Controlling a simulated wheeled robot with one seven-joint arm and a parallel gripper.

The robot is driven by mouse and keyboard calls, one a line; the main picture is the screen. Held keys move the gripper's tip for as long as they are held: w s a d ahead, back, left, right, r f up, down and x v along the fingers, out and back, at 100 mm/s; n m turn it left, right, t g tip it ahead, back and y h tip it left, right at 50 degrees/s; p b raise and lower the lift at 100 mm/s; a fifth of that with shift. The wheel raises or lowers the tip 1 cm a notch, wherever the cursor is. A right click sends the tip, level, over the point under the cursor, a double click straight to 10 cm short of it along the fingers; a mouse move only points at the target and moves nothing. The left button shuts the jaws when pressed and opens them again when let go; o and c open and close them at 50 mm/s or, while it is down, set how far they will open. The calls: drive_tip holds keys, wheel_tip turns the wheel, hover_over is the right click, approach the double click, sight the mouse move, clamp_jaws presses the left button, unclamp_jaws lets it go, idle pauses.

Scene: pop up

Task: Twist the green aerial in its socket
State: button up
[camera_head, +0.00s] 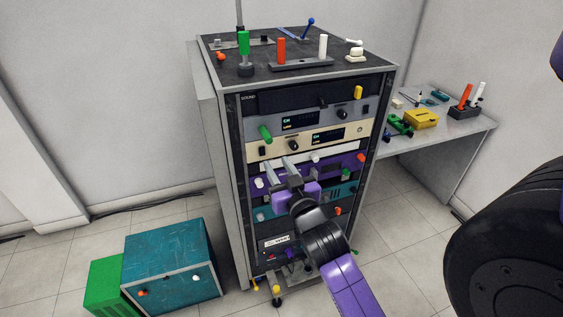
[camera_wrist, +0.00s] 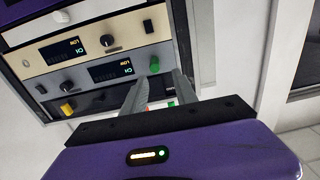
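A green peg-like aerial (camera_head: 265,133) sticks out of the left end of the rack's grey-blue panel, leaning slightly; its socket is hidden behind it. In the wrist view this green aerial (camera_wrist: 154,65) shows just beyond the fingertips. Another upright green stick (camera_head: 244,43) stands in a dark round base on the rack top; I cannot tell for sure which one the task names. My gripper (camera_head: 279,163) is in front of the rack, below the front aerial and apart from it. In the wrist view its fingers (camera_wrist: 160,82) are parted, with nothing seen held between them.
The rack (camera_head: 240,200) carries several panels with protruding knobs. Its top holds an orange stick (camera_head: 281,50) and a white stick (camera_head: 323,46). A teal box (camera_head: 170,258) and a green box (camera_head: 106,282) stand lower left. A side table (camera_head: 470,128) with tools stands right.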

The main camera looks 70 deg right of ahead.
sight(269, 141)
drive_tip(key=x, duration=0.6)
drive_tip(key=s+d+x, duration=0.1)
drive_tip(key=x, duration=0.2)
drive_tip(key=shift+w+d+r, duration=0.25)
drive_tip(key=shift+r, duration=0.05)
drive_tip(key=shift+w+d, duration=0.15)
drive_tip(key=shift+c, duration=0.6)
clamp_jaws()
drive_tip(key=n, duration=0.3)
drive_tip(key=shift+n, duration=0.3)
drive_tip(key=n, duration=1.3)
drive_tip(key=shift+c, duration=0.7)
unclamp_jaws()
drive_tip(key=shift+n, duration=0.5)
drive_tip(key=o, duration=0.5)
